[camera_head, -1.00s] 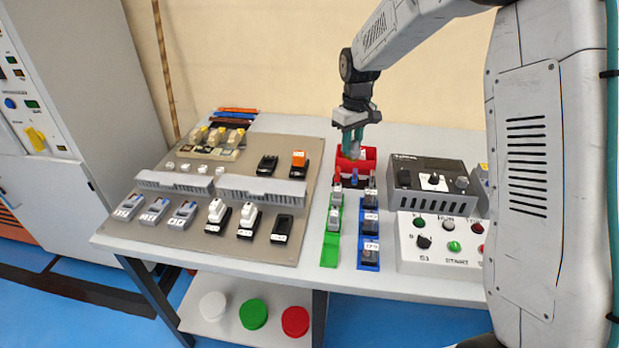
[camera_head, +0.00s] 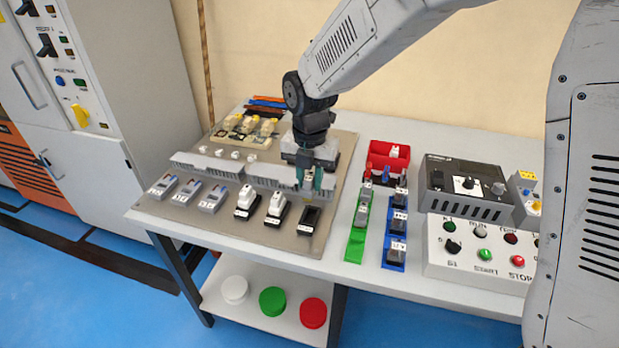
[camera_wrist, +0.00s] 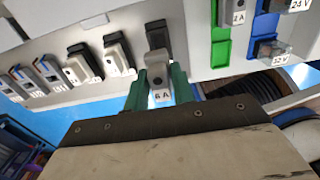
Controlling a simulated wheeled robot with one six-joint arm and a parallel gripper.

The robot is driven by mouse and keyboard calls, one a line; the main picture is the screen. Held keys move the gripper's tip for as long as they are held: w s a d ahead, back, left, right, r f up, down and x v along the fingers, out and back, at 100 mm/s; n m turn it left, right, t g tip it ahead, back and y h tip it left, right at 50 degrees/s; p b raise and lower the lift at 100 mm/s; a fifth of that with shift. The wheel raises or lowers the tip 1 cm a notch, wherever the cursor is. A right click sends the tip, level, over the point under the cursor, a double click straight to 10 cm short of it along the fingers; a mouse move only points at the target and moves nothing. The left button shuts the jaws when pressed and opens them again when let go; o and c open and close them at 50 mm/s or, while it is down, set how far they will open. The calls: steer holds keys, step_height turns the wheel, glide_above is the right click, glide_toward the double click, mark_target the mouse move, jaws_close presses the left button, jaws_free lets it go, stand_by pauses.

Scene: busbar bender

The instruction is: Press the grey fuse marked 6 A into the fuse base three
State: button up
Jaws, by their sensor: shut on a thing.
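My gripper (camera_head: 309,181) is shut on the grey fuse marked 6 A, its green fingers on either side of it. The grey fuse (camera_wrist: 157,72) shows in the wrist view with its 6 A label towards the camera; in the head view the fingers mostly hide it. Fuse base three (camera_head: 309,222) is the black, empty base at the right end of the row on the grey board. It also shows in the wrist view (camera_wrist: 157,36), beyond the fuse. The gripper is above and behind the base in the head view; I cannot tell the exact gap.
Two bases with white fuses (camera_head: 246,202) (camera_head: 275,209) stand left of base three. A grey slotted duct (camera_head: 270,180) runs behind. To the right are a green tray (camera_head: 355,246), a blue tray (camera_head: 394,263), a red bin (camera_head: 376,163) and a control box (camera_head: 480,260).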

mark_target(310, 197)
steer(key=shift+f, duration=0.15)
steer(key=shift+f, duration=2.75)
steer(key=shift+f, duration=1.3)
steer(key=o, duration=1.1)
steer(key=shift+f, duration=0.1)
steer(key=shift+c, duration=0.2)
step_height(310, 197, up, 8)
steer(key=shift+f, duration=0.1)
